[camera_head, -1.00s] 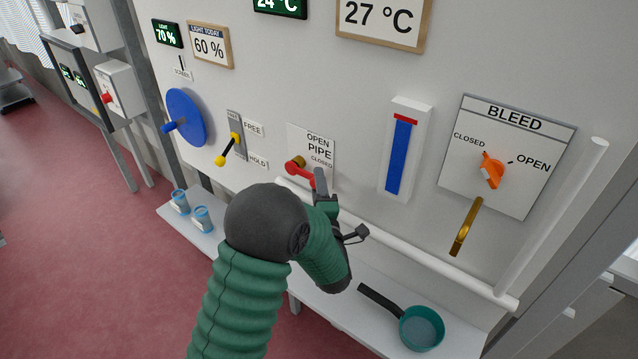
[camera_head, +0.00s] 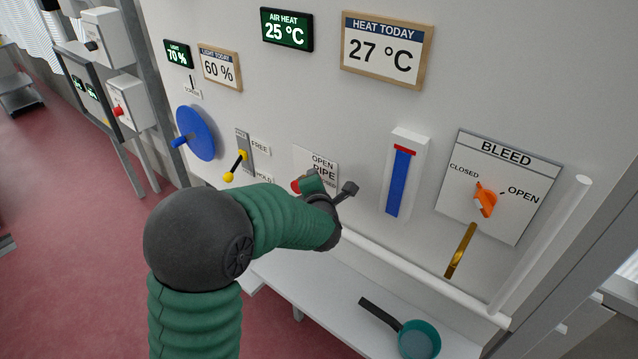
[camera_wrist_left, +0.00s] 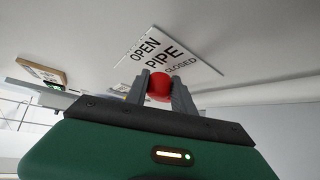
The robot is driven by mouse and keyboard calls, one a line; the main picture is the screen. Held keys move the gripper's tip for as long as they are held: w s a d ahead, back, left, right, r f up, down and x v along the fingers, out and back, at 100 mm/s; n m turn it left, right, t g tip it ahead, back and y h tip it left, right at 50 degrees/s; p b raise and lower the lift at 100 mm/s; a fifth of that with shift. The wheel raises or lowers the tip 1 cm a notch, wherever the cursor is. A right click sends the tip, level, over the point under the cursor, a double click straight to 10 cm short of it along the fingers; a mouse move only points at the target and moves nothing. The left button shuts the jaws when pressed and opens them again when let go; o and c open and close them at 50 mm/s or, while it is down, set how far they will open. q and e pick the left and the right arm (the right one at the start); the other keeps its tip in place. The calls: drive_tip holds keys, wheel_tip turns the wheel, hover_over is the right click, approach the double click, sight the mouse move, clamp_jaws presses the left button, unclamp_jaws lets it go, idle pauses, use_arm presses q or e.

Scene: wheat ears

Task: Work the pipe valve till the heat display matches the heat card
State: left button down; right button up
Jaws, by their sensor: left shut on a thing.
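The pipe valve (camera_head: 296,187) is red, on the wall by a plate marked OPEN, PIPE and CLOSED (camera_head: 322,162). My left gripper (camera_wrist_left: 162,90) is shut on the valve's red handle (camera_wrist_left: 159,85), which shows between its fingers in the wrist view. In the head view my arm hides most of the handle, so its exact angle is unclear. My right gripper is out of view.
To the left are a yellow-knobbed lever (camera_head: 236,166) marked FREE and a blue wheel (camera_head: 196,134). To the right are a blue gauge (camera_head: 399,183) and an orange bleed knob (camera_head: 485,200). A white pipe and a shelf with a green pan (camera_head: 418,339) lie below.

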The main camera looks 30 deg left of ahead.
use_arm(q)
drive_tip(key=shift+a+r, duration=0.4)
drive_tip(key=shift+r, duration=0.05)
drive_tip(key=c, duration=1.4)
unclamp_jaws()
drive_tip(key=shift+o, duration=1.4)
drive_tip(key=shift+f, duration=0.15)
drive_tip(key=shift+a+f, duration=0.15)
drive_tip(key=v, duration=1.6)
drive_tip(key=shift+s+r, duration=0.25)
drive_tip(key=shift+r, duration=0.05)
